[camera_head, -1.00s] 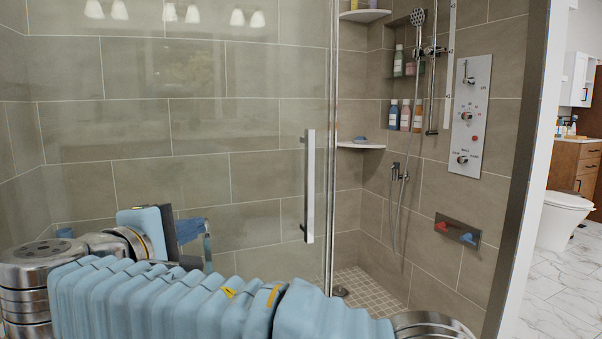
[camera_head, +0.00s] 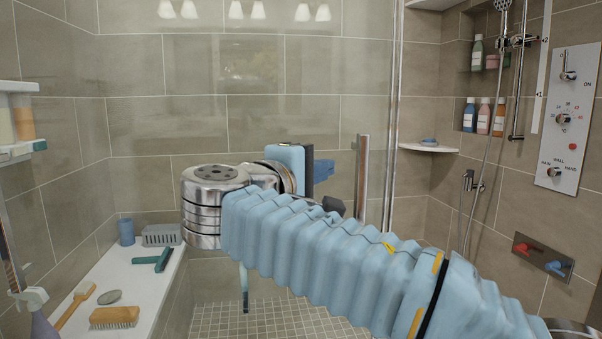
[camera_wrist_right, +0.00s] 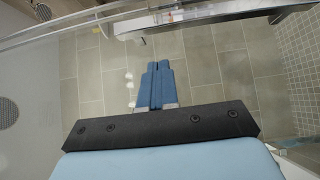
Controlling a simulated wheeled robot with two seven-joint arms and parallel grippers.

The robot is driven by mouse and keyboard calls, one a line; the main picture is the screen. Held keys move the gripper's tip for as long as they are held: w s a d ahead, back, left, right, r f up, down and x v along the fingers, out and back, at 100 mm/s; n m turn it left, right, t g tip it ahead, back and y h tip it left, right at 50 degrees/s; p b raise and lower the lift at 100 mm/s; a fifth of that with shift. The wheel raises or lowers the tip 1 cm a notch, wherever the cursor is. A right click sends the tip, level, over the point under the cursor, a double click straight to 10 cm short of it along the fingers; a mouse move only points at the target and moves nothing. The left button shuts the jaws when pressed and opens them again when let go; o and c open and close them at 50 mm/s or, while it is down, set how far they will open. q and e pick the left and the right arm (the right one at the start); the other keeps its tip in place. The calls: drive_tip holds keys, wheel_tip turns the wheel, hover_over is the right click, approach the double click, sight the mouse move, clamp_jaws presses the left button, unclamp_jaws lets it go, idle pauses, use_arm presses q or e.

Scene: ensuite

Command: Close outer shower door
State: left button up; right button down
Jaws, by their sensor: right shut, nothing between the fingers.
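The outer shower door is a clear glass pane (camera_head: 250,120) with a metal edge. An upright metal handle (camera_head: 361,185) stands on it, partly hidden at its lower end by my right arm. My right gripper (camera_head: 323,170) is left of the handle and, in this view, apart from it. In the right wrist view its blue fingers (camera_wrist_right: 157,85) are together with nothing between them. A metal bar (camera_wrist_right: 235,14) crosses the top right there; I cannot tell surely if it is the handle. My left gripper is not in view.
Right of the door's edge the shower interior shows a corner shelf (camera_head: 428,148), bottles (camera_head: 484,116) and a control panel (camera_head: 577,118). At the left a white bench (camera_head: 135,275) holds brushes and a basket (camera_head: 162,235).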

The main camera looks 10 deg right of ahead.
sight(345, 168)
drive_tip(key=shift+d, duration=2.05)
